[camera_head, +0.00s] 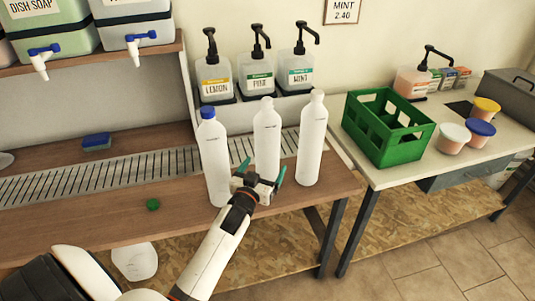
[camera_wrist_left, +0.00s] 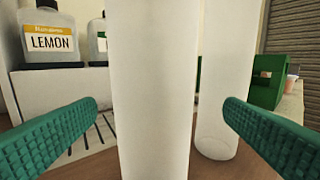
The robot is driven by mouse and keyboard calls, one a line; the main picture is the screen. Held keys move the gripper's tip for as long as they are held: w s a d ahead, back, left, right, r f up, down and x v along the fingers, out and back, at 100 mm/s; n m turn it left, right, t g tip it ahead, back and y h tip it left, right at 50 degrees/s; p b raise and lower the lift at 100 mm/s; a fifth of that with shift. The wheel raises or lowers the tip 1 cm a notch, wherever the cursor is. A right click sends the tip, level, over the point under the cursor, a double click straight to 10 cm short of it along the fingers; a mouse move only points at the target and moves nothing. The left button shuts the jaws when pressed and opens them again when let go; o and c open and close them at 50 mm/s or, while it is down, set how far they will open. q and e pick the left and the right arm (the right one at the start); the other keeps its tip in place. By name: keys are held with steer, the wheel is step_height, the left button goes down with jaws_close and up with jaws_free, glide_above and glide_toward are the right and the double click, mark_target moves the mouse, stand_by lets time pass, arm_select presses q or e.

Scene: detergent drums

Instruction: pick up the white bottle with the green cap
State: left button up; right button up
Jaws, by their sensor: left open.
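Three white bottles stand upright in a row on the wooden counter in the head view. The left bottle (camera_head: 213,160) has a blue cap. The middle bottle (camera_head: 267,140) and the right bottle (camera_head: 312,145) show plain white tops with no coloured cap. A loose green cap (camera_head: 153,204) lies on the counter, left of the bottles. My left gripper (camera_head: 262,172) is open at the middle bottle's lower part, a finger to each side. The wrist view shows that bottle (camera_wrist_left: 155,90) upright between the spread fingers (camera_wrist_left: 160,118), with the right bottle (camera_wrist_left: 228,80) behind the right finger.
Pump dispensers labelled lemon (camera_head: 215,75), pine (camera_head: 259,72) and mint (camera_head: 299,70) stand behind the bottles. A metal drain grille (camera_head: 100,175) runs along the counter. A green crate (camera_head: 390,125) and lidded tubs (camera_head: 454,137) stand on the right table. A blue sponge (camera_head: 97,141) lies left.

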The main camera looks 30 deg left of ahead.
mark_target(269, 154)
arm_select(q)
steer(key=x, duration=0.6)
steer(key=shift+a+r, duration=0.2)
steer(key=shift+a, duration=0.1)
steer(key=shift+c, duration=0.4)
steer(key=c, duration=1)
